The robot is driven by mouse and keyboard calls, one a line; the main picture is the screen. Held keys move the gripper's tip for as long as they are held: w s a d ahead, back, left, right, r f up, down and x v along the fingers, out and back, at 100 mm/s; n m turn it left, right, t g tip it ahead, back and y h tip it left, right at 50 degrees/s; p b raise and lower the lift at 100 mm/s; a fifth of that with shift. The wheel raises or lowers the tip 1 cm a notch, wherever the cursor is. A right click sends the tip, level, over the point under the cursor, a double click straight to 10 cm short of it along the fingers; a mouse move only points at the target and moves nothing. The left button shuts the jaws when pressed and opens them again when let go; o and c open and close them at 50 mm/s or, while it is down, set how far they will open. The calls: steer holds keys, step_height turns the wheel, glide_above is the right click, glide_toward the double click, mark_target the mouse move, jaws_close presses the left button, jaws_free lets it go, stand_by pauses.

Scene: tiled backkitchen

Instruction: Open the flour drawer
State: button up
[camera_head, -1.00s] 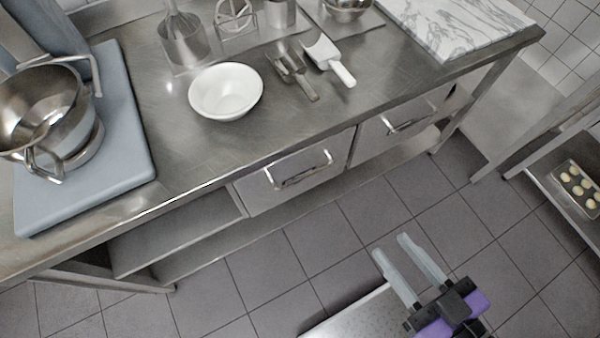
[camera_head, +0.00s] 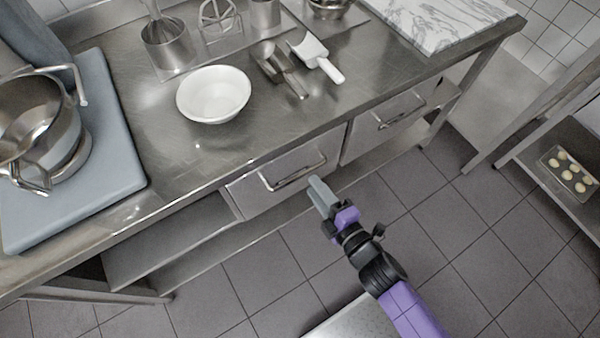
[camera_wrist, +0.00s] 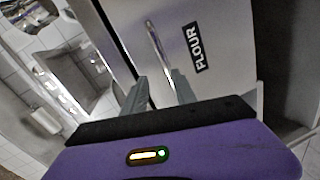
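The flour drawer shows in the wrist view as a steel front with a FLOUR label (camera_wrist: 196,47) and a long bar handle (camera_wrist: 158,50). It appears to be the left of two drawers under the steel counter in the head view, with its front (camera_head: 250,200) closed and its handle (camera_head: 292,175) facing out. The label cannot be read in the head view. My gripper (camera_head: 318,188) is just in front of this drawer's right part. In the wrist view my gripper (camera_wrist: 158,88) is open and empty, its two fingers apart, with the handle beyond the fingertips.
A second closed drawer (camera_head: 385,125) is to the right. The counter (camera_head: 150,130) holds a white bowl (camera_head: 213,94), scoops (camera_head: 316,58) and a pot (camera_head: 40,130) on a blue-grey board (camera_head: 110,150). A rack with a tray (camera_head: 568,172) stands at right.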

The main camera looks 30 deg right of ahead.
mark_target(301, 173)
steer(key=shift+w+a+f+n+p, duration=0.15)
steer(key=shift+w+f+n, duration=0.25)
steer(key=shift+w, duration=0.8)
steer(key=shift+w+d+f+n+p, duration=0.15)
steer(key=shift+w+f+n, duration=0.3)
steer(key=shift+w, duration=0.7)
steer(key=shift+w+a+f+n+p, duration=0.2)
steer(key=shift+w+f, duration=0.3)
steer(key=shift+w, duration=0.7)
jaws_close()
